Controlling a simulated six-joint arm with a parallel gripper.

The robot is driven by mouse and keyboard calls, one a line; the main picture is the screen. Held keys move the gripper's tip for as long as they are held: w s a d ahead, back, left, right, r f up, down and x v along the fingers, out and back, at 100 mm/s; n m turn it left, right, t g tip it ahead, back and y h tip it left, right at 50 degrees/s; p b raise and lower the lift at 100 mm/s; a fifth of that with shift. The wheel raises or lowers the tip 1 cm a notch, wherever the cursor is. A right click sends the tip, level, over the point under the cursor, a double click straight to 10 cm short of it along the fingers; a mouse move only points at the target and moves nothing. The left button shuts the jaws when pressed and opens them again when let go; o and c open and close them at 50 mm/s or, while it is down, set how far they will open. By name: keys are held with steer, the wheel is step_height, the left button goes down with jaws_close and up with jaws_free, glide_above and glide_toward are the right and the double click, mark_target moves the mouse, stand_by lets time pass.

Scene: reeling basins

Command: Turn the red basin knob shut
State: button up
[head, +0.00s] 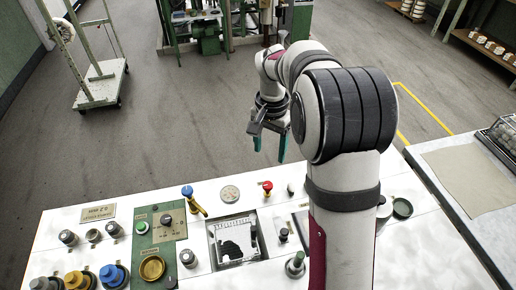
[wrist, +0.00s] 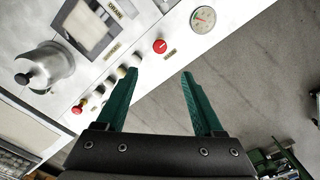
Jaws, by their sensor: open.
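A small red knob (head: 267,187) stands near the far edge of the white control panel (head: 135,200), right of a round gauge (head: 230,194). In the wrist view a red round knob (wrist: 160,46) shows just beyond and between my fingertips, beside the gauge (wrist: 203,19). My gripper (head: 269,145) is open and empty, above and beyond the panel's far edge, apart from the knob. The wrist view shows both green fingers (wrist: 160,75) spread.
A blue-topped knob with a brass lever (head: 194,199) stands left of the gauge. Several other knobs crowd the panel's left side. A side table (head: 440,165) stands at the right.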

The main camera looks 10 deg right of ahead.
mark_target(268, 185)
step_height(268, 185, down, 14)
steer(key=shift+f, duration=0.1)
jaws_close()
stand_by(0.4)
